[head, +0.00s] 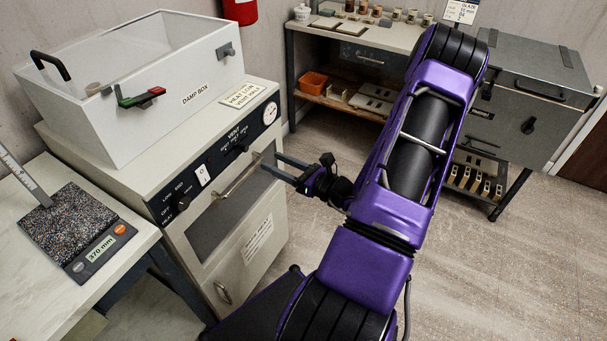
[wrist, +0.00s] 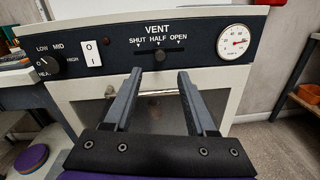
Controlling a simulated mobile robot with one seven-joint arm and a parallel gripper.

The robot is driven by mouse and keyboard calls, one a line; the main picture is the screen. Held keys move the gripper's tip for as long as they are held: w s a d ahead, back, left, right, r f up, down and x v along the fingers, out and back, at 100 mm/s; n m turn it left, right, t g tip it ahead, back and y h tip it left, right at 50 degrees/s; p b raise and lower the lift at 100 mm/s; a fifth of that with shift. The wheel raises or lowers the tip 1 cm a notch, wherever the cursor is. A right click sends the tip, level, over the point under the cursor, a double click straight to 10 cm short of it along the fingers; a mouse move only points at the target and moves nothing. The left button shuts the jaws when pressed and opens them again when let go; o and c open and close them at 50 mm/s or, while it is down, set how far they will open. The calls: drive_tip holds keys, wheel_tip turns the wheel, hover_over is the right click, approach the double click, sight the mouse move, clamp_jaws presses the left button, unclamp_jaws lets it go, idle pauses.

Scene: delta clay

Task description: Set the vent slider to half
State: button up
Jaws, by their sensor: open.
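The vent slider's dark knob (wrist: 160,55) shows in the wrist view on the black control panel, below the marks SHUT, HALF and OPEN. It appears roughly under the HALF mark, though dark on dark makes its exact place hard to read. In the head view the vent slider (head: 242,148) is small, left of the round gauge. My gripper (head: 271,164) is open and empty in front of the oven door, just below the panel. In the wrist view its two fingers (wrist: 160,76) stand either side of the knob, pointing towards the panel, with no clear contact.
The panel also has a heat dial (wrist: 48,66), a white rocker switch (wrist: 92,53) and a round gauge (wrist: 234,43). A door handle bar (head: 237,177) runs below the panel. The damp box (head: 160,112) stands on top. Floor to the right is clear.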

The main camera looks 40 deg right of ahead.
drive_tip(key=v, duration=0.8)
drive_tip(key=shift+s, duration=0.2)
